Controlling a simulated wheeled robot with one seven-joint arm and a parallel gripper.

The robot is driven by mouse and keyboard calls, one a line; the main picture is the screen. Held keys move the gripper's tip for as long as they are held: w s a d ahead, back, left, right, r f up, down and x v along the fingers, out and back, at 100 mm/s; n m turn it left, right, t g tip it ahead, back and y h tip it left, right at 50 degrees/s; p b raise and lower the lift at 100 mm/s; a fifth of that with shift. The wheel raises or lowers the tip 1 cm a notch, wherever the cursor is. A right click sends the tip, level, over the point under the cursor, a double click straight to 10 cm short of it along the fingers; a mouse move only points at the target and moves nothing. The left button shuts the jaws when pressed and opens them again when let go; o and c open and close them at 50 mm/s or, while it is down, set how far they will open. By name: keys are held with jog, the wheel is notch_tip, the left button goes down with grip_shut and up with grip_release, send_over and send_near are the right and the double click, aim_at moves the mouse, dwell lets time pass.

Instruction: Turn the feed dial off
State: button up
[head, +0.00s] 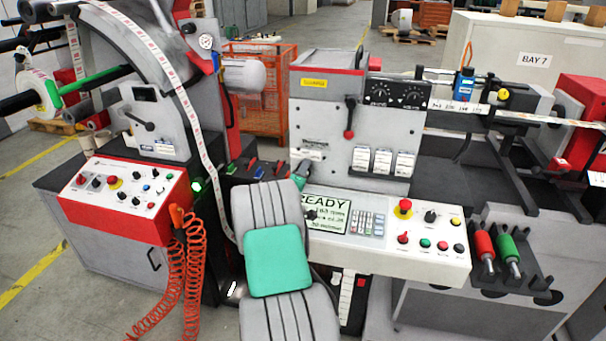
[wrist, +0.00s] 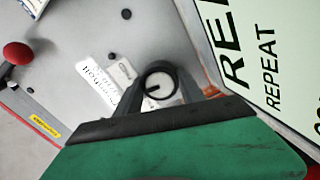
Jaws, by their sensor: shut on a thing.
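A small round dial (wrist: 160,86) with a dark rim, a pale face and a short black mark sits on the grey machine panel in the wrist view. The mark runs from near the middle toward the left. My gripper (wrist: 158,90) has its two dark fingers on either side of the dial and is shut on it. Small label plates (wrist: 97,97) lie just left of the dial; their print is too blurred to read surely. In the head view my gripper (head: 304,165) is at the lower left of the grey panel (head: 328,130), and hides the dial.
The READY display (head: 333,213) is close below my gripper, with a button console (head: 425,240) to its right. A red-knobbed lever (head: 349,132) stands up and right of my gripper. A red control box (head: 120,200) and coiled orange hoses (head: 187,265) are at left.

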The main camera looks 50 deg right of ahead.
jog(key=shift+f+n, duration=0.1)
jog(key=shift+n, duration=0.4)
jog(key=o, duration=1.4)
jog(key=shift+c, duration=0.2)
jog(key=shift+a, duration=0.15)
jog(key=b+v, duration=0.2)
jog(key=v, duration=0.5)
jog(key=shift+s+a, duration=0.15)
jog(key=shift+a, duration=0.15)
